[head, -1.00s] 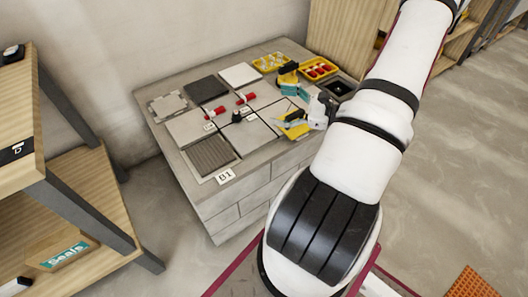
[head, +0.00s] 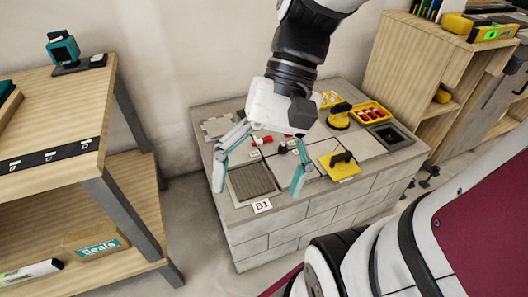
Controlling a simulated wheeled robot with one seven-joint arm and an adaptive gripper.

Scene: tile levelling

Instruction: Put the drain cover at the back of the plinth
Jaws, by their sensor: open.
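A dark grey ribbed plate (head: 252,181), which looks like the drain cover, lies at the front left of the grey block plinth (head: 236,215), behind the B1 label. My gripper (head: 258,191) is above it, open and empty, with one teal finger on the left of the plate and one on the right. I cannot tell whether the fingertips touch it. Behind it, my gripper and wrist hide part of the plinth's back, including where a dark and a white tile lay.
A notched pale plate (head: 217,126) lies at the back left. A dark framed opening (head: 390,136) is at the right. Yellow float tools (head: 342,167), yellow trays (head: 371,112), red clips and pale tiles fill much of the top. A wooden shelf (head: 75,115) stands left.

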